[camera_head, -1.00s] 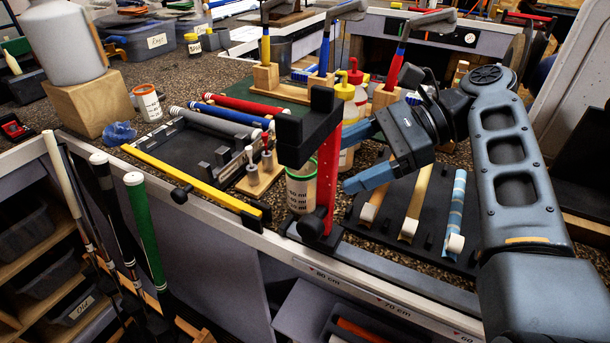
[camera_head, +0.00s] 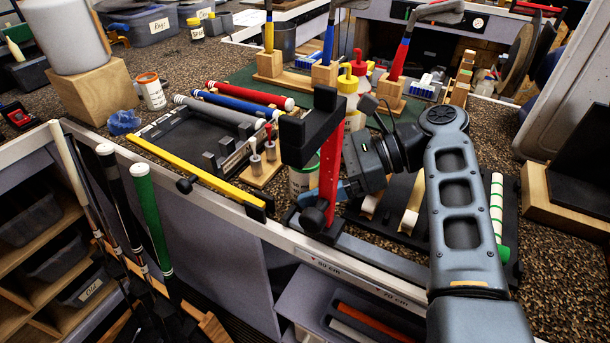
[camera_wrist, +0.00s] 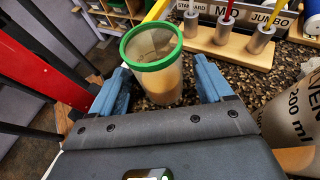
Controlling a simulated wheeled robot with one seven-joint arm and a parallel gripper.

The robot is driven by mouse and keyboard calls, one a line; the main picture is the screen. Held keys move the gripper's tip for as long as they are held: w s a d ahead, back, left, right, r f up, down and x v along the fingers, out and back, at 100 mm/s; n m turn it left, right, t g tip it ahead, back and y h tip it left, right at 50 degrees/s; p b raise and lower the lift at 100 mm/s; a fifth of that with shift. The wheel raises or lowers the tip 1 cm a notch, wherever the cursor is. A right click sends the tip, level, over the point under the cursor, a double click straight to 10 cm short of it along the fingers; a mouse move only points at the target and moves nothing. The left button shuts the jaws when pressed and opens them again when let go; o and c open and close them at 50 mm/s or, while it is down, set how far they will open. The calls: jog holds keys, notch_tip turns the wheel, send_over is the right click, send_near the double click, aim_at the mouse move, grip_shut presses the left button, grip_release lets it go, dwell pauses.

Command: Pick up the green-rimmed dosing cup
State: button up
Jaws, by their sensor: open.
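The green-rimmed dosing cup (camera_wrist: 155,62) stands in the wrist view, clear-walled, with its rim toward the camera. It lies between and a little beyond the two blue fingers of my gripper (camera_wrist: 164,92), which are spread apart. No contact between fingers and cup can be made out. In the head view the cup (camera_head: 303,180) is partly hidden behind the red upright (camera_head: 329,170) of the clamp. My gripper (camera_head: 345,172) is also there, behind and to the right of that upright, its fingers partly covered.
The red upright stands close beside my gripper and also shows at left in the wrist view (camera_wrist: 45,65). A wooden block with metal cylinders (camera_wrist: 228,38) is beyond the cup. Grips lie on a dark rack (camera_head: 400,232).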

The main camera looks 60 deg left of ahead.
jog(key=c, duration=1.1)
jog(key=shift+c, duration=0.2)
notch_tip(320, 180, up, 18)
dwell(0.4)
